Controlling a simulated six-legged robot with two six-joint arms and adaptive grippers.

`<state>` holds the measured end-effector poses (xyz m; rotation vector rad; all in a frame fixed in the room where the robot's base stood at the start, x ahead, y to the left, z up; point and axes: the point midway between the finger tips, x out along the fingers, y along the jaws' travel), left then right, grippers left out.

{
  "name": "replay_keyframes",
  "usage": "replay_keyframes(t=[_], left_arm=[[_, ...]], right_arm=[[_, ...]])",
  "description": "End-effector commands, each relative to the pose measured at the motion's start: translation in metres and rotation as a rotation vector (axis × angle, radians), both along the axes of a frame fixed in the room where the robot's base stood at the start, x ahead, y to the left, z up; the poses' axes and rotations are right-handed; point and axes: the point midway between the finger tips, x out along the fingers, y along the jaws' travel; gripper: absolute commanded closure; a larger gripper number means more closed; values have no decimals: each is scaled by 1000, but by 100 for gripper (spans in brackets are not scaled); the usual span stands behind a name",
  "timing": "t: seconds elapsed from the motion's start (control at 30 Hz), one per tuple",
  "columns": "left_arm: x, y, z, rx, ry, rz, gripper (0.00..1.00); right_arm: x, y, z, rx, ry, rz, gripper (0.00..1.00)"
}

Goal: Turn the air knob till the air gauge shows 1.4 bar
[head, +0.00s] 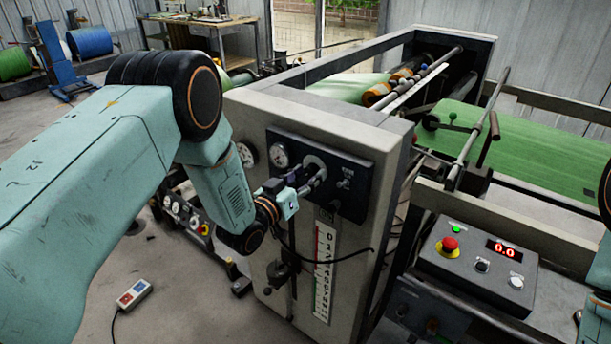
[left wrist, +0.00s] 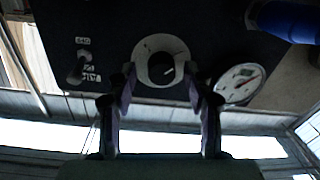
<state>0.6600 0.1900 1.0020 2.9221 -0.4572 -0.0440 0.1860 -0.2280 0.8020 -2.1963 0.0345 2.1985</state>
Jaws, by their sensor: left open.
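The air knob (left wrist: 162,69) is a round pale dial with a dark middle and a white mark, on a dark panel (head: 360,165); in the head view the knob (head: 313,161) is partly hidden by my gripper. My left gripper (head: 318,180) is open in front of it. In the left wrist view its two fingers (left wrist: 160,83) stand either side of the knob; I cannot tell if they touch it. A white round gauge (left wrist: 238,82) is beside the knob, also in the head view (head: 279,155). Its reading is too small to tell. My right gripper is out of view.
A second gauge (head: 247,155) is left of the panel. A labelled switch (left wrist: 80,70) is on the knob's other side. A cable and a numbered scale (head: 324,270) are below. A control box (head: 475,265) with a red button stands at right.

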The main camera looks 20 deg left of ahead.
Motion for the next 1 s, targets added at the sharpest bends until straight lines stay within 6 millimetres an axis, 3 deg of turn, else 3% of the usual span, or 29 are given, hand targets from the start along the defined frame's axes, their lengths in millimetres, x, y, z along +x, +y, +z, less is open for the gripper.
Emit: replay_keyframes(t=[0.27, 0.83, 1.0], left_arm=[[2, 2, 0, -1, 0, 1, 49], [1, 1, 0, 0, 0, 0, 98], [1, 2, 0, 2, 0, 1, 100]], right_arm=[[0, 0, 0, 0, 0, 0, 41], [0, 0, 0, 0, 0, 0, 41], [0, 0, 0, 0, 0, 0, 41]])
